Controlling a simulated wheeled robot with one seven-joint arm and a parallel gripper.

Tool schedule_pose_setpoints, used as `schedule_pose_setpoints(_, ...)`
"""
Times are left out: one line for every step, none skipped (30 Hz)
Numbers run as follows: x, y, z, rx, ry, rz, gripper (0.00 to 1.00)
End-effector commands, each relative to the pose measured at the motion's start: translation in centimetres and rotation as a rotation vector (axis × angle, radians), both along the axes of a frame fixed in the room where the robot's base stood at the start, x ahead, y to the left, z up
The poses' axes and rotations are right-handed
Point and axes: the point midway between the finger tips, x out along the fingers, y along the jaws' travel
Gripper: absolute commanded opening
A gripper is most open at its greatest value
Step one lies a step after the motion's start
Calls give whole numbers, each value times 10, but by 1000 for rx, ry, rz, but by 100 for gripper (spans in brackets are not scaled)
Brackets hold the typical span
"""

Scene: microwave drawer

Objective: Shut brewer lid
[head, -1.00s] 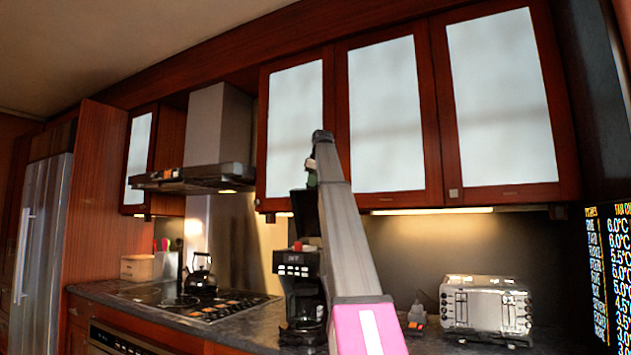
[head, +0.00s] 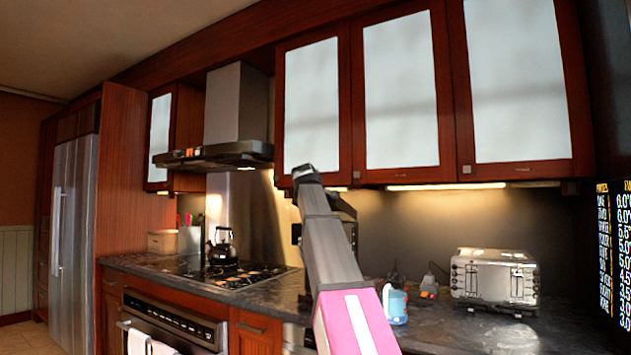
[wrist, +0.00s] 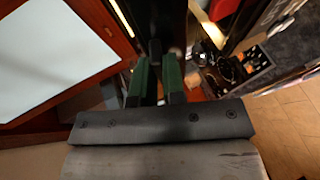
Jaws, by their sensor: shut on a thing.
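The coffee brewer (head: 297,233) is mostly hidden behind my arm in the head view; a small dark part shows left of the arm. A dark piece that looks like its lid (head: 343,206) sticks out to the right of my arm, raised and tilted. In the wrist view, the green fingers of my gripper (wrist: 157,62) are close together on a dark, narrow thing, apparently the lid (wrist: 165,20). My gripper is hidden in the head view. The contact at the fingertips is dark and hard to make out.
Wall cabinets (head: 402,110) hang above.

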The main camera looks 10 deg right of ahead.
Motion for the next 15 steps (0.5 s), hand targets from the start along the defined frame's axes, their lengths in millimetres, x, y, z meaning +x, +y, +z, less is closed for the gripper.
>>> schedule_pose_setpoints(-8,3,-16,-29,-25,0,0)
schedule_pose_setpoints(-8,4,-22,-46,-41,1,0)
schedule_pose_setpoints(-9,5,-29,-69,-64,1,0)
schedule_pose_setpoints(-10,6,-34,-85,-80,1,0)
schedule_pose_setpoints(-10,7,-39,-99,-95,1,0)
schedule_pose_setpoints(-10,7,-46,-119,-114,1,0)
schedule_pose_setpoints(-10,7,-50,-133,-126,1,0)
schedule_pose_setpoints(-11,8,-54,-145,-140,1,0)
schedule_pose_setpoints(-10,8,-59,-160,-156,1,0)
schedule_pose_setpoints(-10,8,-62,-168,-163,0,0)
schedule_pose_setpoints(-9,8,-65,-166,-161,0,0)
schedule_pose_setpoints(-9,8,-69,-164,-160,0,0)
schedule_pose_setpoints(-9,8,-71,-163,-161,-1,0)
schedule_pose_setpoints(-9,8,-74,-161,-160,-1,0)
schedule_pose_setpoints(-9,8,-78,-160,-160,-1,0)
